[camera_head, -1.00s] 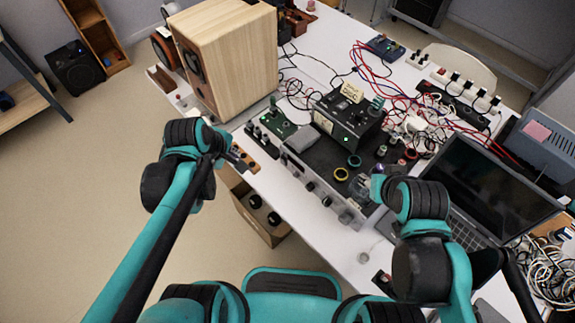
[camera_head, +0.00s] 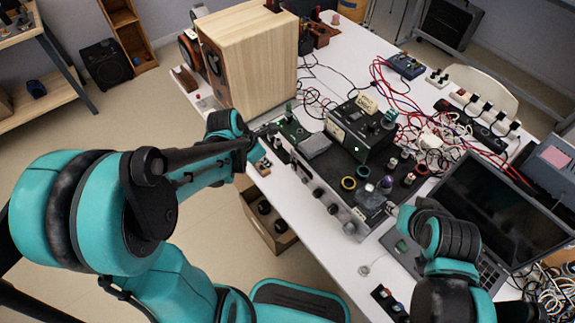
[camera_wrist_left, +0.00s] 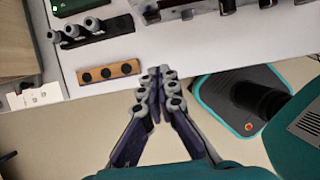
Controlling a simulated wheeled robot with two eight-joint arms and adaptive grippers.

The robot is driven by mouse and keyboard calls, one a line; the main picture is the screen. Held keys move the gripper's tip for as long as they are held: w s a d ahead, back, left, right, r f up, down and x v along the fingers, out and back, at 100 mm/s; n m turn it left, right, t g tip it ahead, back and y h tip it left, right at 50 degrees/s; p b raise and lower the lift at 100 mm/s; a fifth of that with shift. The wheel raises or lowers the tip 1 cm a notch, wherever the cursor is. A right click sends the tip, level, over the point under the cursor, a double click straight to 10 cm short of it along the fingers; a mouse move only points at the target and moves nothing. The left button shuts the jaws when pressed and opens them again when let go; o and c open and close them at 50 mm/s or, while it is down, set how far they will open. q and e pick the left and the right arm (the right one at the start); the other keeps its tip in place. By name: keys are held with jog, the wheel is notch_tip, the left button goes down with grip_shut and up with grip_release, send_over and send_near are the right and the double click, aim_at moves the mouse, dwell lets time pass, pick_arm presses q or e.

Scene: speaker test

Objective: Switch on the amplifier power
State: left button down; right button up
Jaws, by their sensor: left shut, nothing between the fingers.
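The amplifier (camera_head: 297,178) is a wide dark box with a silver front lying on the white table in the head view. Several round knobs line its front edge; I cannot tell which control is the power switch. Part of its front shows at the top of the left wrist view (camera_wrist_left: 190,10). My left gripper (camera_wrist_left: 160,76) is shut and empty, at the table's front edge and apart from the amplifier. In the head view its tips are partly hidden by the arm and small parts. My right gripper (camera_head: 388,209) is by the amplifier's right end, its fingers unclear.
A wooden speaker (camera_head: 255,65) stands at the back left. A black unit (camera_head: 362,125) with a green light sits on the amplifier. A wooden strip with dark holes (camera_wrist_left: 108,73) lies near the left gripper. A laptop (camera_head: 505,205) and tangled cables crowd the right.

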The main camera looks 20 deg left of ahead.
pick_arm(q)
jog(key=b, duration=0.5)
send_near(293, 169)
jog(key=s+f, duration=0.1)
jog(key=s+a+f, duration=0.1)
jog(key=f, duration=0.2)
jog(key=shift+s+a+f, duration=0.25)
jog(key=shift+s+a, duration=0.15)
jog(key=shift+w+d, duration=1)
jog(key=shift+w, duration=0.25)
jog(key=shift+w+d+r+b, duration=0.15)
jog(key=shift+w+d+b, duration=0.2)
jog(key=shift+w, duration=0.1)
jog(key=shift+w+d+r+g+y+p, duration=0.15)
jog(key=shift+w+d+g+y+p, duration=0.1)
jog(key=shift+w+g+y+p, duration=0.2)
jog(key=shift+s, duration=0.1)
jog(key=shift+r, duration=0.15)
